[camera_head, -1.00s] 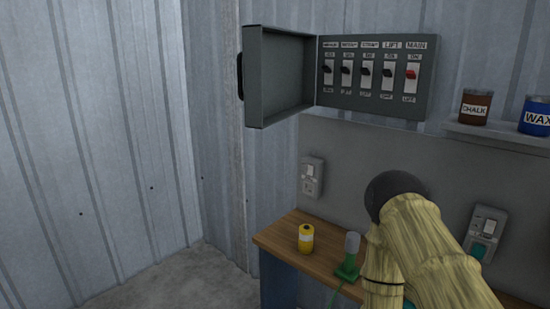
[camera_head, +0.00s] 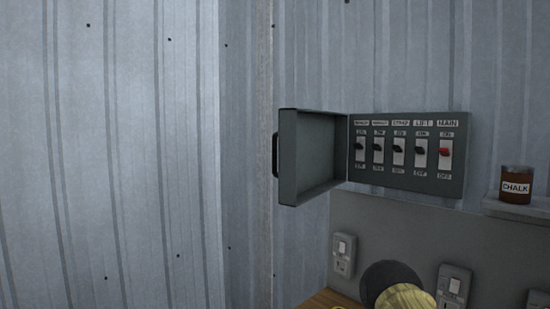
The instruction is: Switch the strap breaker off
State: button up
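A grey breaker panel (camera_head: 408,188) is fixed to the corrugated wall. Its door (camera_head: 315,160) hangs open to the left. Several labelled switches sit in a row with ON above and OFF below. The middle one, whose label seems to read STRAP, is the strap breaker (camera_head: 398,151), a dark lever. The red-levered MAIN breaker (camera_head: 446,154) is at the right end, with LIFT (camera_head: 420,151) between them. The levers' exact tilt is too small to tell.
The open door juts out to the left of the panel. A brown chalk can (camera_head: 515,187) stands on a shelf (camera_head: 520,208) at the right. The space in front of the panel is clear.

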aim_at(396, 149)
jog(key=u, duration=1.45)
jog(key=i, duration=2.25)
jog(key=z, duration=3.1)
